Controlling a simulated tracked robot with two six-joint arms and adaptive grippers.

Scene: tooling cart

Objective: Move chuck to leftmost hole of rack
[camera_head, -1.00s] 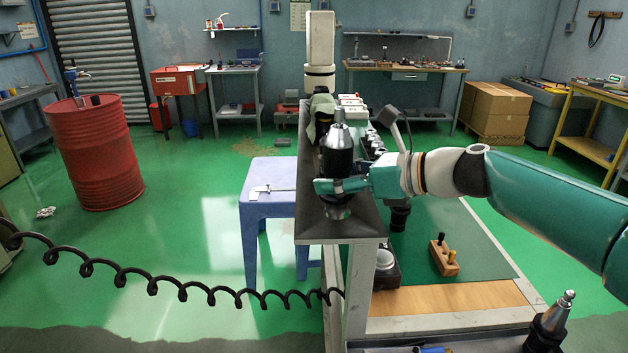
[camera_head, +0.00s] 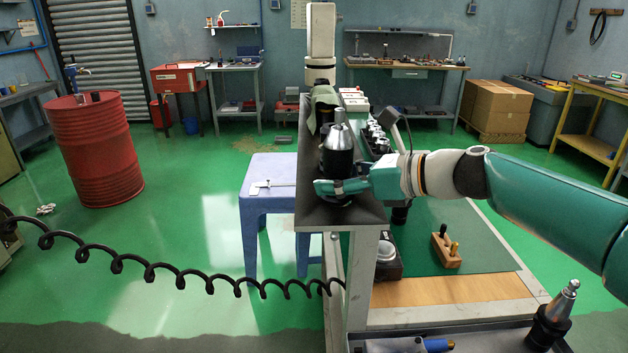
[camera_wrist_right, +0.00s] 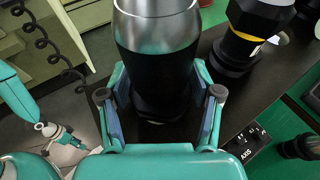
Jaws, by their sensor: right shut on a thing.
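The chuck (camera_head: 338,152), a black body with a silver nose, stands upright at the near end of a dark rack shelf (camera_head: 345,219). My right gripper (camera_head: 341,187) is shut around its lower part. In the right wrist view the chuck (camera_wrist_right: 157,55) fills the space between my right gripper's fingers (camera_wrist_right: 160,100).
Another black holder with a yellow band (camera_wrist_right: 250,35) stands close beside the chuck. Several silver-topped holders (camera_head: 376,138) stand right of the shelf. A wooden block (camera_head: 445,250) lies on the green mat (camera_head: 490,250). A blue stool (camera_head: 268,190) stands left of the shelf.

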